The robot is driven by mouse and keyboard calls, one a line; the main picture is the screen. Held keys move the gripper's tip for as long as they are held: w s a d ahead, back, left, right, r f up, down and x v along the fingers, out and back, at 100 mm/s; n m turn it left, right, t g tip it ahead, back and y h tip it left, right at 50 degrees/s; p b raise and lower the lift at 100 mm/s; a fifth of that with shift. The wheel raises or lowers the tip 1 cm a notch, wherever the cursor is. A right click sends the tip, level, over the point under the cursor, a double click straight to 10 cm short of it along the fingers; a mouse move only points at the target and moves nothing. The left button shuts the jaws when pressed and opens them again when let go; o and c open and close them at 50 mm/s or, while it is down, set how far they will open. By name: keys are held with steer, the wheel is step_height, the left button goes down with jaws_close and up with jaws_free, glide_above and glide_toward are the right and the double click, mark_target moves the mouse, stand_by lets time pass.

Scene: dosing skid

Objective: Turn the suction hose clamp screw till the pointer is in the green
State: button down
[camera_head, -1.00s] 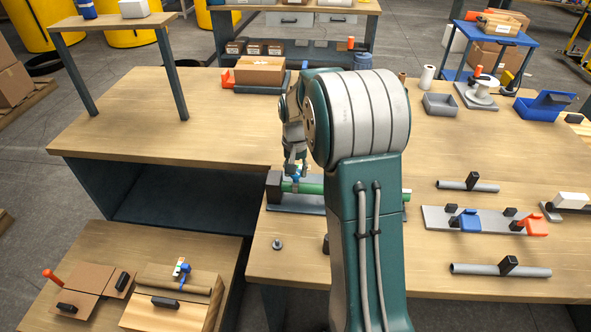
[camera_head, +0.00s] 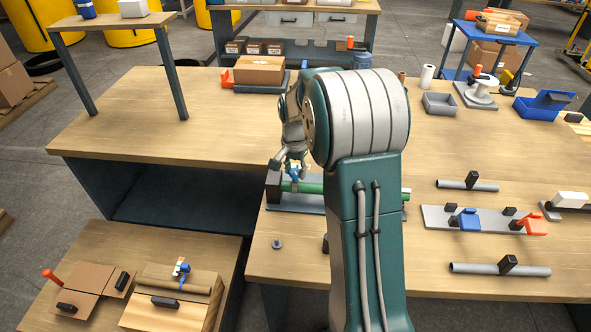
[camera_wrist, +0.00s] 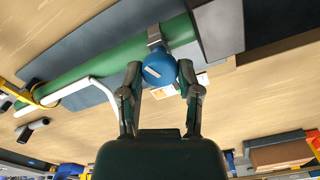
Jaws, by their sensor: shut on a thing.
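The suction hose is a green tube (camera_wrist: 100,67) lying on a grey base plate (camera_wrist: 112,30). A metal clamp band (camera_wrist: 155,38) goes around it near a dark block. The blue clamp screw knob (camera_wrist: 159,68) sits at the band and has a white mark on its face. My gripper (camera_wrist: 160,80) is shut on this knob, with one finger on each side in the wrist view. In the head view my gripper (camera_head: 290,168) is at the left end of the green hose (camera_head: 310,188), partly hidden by my arm. A small white and orange plate shows behind the knob; I cannot make out a pointer.
A dark block (camera_head: 273,187) stands at the hose's left end. A small grey bolt-like piece (camera_head: 277,244) is on the bench in front. Clamped grey pipes (camera_head: 500,269) lie to the right. The bench behind the hose is mostly clear.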

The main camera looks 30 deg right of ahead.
mark_target(294, 172)
steer(key=shift+s+a+f, duration=0.1)
steer(key=shift+f, duration=0.05)
steer(key=shift+c, duration=1.5)
jaws_free()
step_height(294, 172, up, 12)
steer(key=shift+a, duration=0.1)
steer(key=s+a+r+n+t, duration=0.1)
steer(key=s+a+r+n, duration=0.2)
steer(key=s+a+r, duration=0.2)
steer(key=s+a+n+t, duration=0.2)
steer(key=s+a+n, duration=0.2)
steer(key=s, duration=0.6)
steer(key=s+a+n+t, duration=0.2)
steer(key=s+a+n, duration=0.2)
steer(key=s, duration=0.6)
steer(key=shift+s+a+f+t, duration=0.3)
steer(key=shift+s+a, duration=0.1)
steer(key=shift+a, duration=0.3)
